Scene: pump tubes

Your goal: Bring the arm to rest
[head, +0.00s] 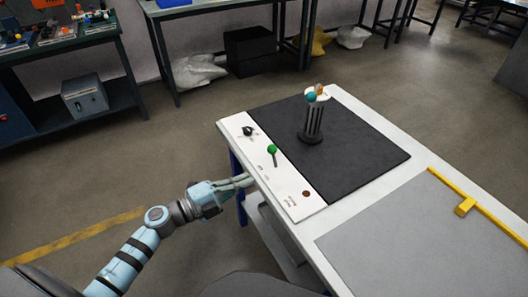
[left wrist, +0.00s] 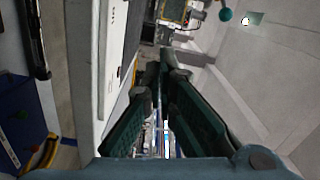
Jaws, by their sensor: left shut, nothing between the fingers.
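My left arm comes in from the lower left in the head view. Its left gripper (head: 248,181) is beside the left edge of the white table (head: 415,165), near the white control panel (head: 262,165). In the left wrist view the dark green fingers of the left gripper (left wrist: 163,72) come together, shut and empty. The panel carries a green-knobbed lever (head: 272,149), a black knob (head: 249,130) and a red button (head: 306,193). A dark stand of upright tubes (head: 313,122) with a teal ball (head: 311,97) on top stands on the black mat (head: 362,150). My right gripper is not in view.
A dark bench (head: 60,45) with a grey box (head: 85,96) stands at the upper left. The floor left of the table is open.

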